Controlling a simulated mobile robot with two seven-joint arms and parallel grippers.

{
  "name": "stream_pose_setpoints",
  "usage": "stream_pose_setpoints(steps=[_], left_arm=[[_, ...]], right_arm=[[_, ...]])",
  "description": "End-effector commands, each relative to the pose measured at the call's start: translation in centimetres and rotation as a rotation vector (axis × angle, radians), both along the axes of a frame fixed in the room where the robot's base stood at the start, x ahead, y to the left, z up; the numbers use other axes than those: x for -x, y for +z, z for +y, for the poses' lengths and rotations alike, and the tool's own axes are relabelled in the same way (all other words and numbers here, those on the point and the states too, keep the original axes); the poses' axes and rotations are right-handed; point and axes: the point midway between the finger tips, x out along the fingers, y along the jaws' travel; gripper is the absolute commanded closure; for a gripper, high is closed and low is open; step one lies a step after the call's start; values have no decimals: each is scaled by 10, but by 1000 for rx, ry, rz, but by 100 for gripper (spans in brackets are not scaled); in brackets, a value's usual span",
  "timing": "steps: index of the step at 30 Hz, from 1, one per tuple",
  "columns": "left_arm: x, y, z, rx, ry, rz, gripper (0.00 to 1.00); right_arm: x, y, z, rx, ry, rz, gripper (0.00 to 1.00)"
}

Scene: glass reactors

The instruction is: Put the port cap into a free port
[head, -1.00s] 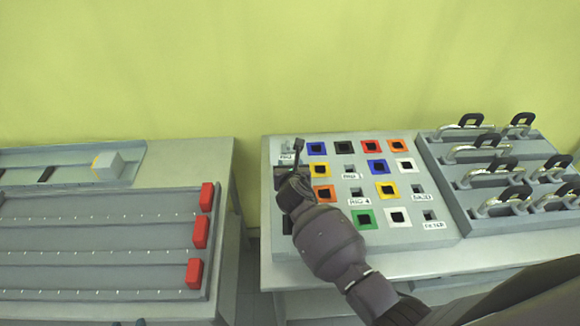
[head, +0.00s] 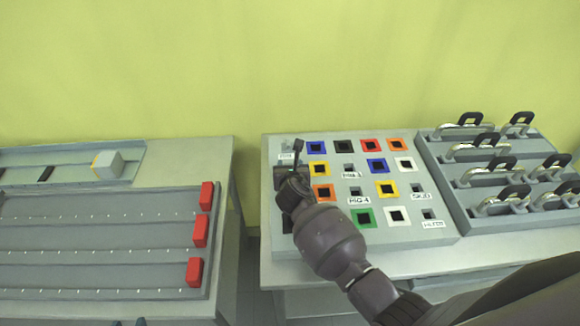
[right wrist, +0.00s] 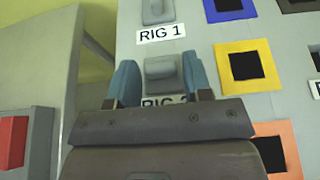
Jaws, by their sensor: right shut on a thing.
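My right gripper (head: 290,176) is at the left column of the port panel (head: 274,232). In the right wrist view, the blue fingertips of my right gripper (right wrist: 161,78) stand on either side of a grey piece (right wrist: 162,70) and are shut on it. Ports with coloured frames and dark square openings include a yellow one (right wrist: 246,66) and a blue one (head: 377,166).
Grey labelled fittings, such as RIG 1 (right wrist: 158,10), sit among the ports. A rack with black-handled clamps (head: 466,214) adjoins the panel on the right. A gap separates this table from the left one, with its grey rails and red blocks (head: 200,230).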

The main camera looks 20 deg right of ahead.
Motion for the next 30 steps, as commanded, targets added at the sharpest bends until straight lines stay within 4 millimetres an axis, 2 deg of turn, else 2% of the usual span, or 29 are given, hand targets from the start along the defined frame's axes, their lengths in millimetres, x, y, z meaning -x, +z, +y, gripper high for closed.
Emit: stream_pose_setpoints(steps=[1, 2, 7, 19, 23, 30], left_arm=[[0, 0, 0, 0, 0, 0, 57], [0, 0, 0, 0, 0, 0, 57], [0, 0, 0, 0, 0, 0, 57], [0, 2, 0, 0, 0, 0, 57], [0, 7, 0, 1, 0, -2, 57], [0, 14, 0, 0, 1, -3, 57]], right_arm=[[1, -2, 0, 0, -1, 3, 78], [1, -2, 0, 0, -1, 3, 51], [1, -1, 0, 0, -1, 3, 25], [6, 2, 1, 0, -1, 2, 24], [21, 8, 3, 1, -1, 2, 24], [60, 25, 11, 1, 0, 2, 24]])
